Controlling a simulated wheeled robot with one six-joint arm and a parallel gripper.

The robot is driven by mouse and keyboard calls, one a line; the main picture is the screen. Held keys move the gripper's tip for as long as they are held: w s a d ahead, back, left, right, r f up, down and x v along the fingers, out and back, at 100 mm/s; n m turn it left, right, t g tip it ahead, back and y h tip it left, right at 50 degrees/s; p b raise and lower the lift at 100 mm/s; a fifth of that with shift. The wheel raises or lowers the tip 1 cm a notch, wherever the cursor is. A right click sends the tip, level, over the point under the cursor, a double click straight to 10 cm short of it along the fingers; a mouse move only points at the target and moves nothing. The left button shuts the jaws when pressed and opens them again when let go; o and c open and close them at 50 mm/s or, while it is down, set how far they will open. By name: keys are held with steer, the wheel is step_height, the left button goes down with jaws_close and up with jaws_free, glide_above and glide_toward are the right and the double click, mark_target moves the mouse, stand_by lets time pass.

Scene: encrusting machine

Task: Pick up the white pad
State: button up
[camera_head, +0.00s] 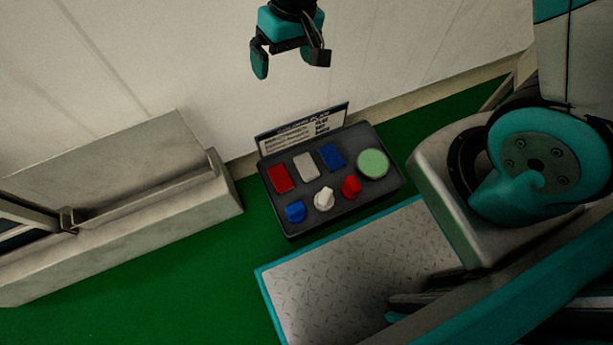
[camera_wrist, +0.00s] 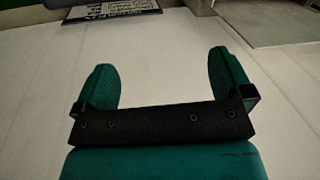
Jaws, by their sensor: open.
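The white pad (camera_head: 306,166) is a flat rectangular piece in the back row of a dark tray (camera_head: 349,201). It lies between a red pad (camera_head: 281,178) and a blue pad (camera_head: 333,157). My gripper (camera_head: 291,68) appears above the tray in the head view, apart from it and empty. In the wrist view my gripper (camera_wrist: 161,80) shows two teal fingers spread wide with nothing between them. The white pad is not visible in the wrist view.
A blue knob (camera_head: 295,211), a white knob (camera_head: 324,199), a red knob (camera_head: 351,186) and a green disc (camera_head: 373,163) share the tray. A labelled sign (camera_head: 302,129) stands along its back edge. A grey metal machine part (camera_head: 120,220) is at left.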

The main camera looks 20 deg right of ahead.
step_height(320, 180, down, 19)
steer(key=w+d+m+h+b, duration=0.1)
steer(key=w+d+b, duration=0.1)
steer(key=b, duration=0.3)
steer(key=m+h+b, duration=0.1)
steer(key=b, duration=1)
glide_above(306, 165)
step_height(306, 165, down, 26)
step_height(306, 165, down, 6)
steer(key=b, duration=0.5)
steer(key=shift+s, duration=0.1)
steer(key=shift+r, duration=0.15)
steer(key=shift+c, duration=0.5)
steer(key=c, duration=0.9)
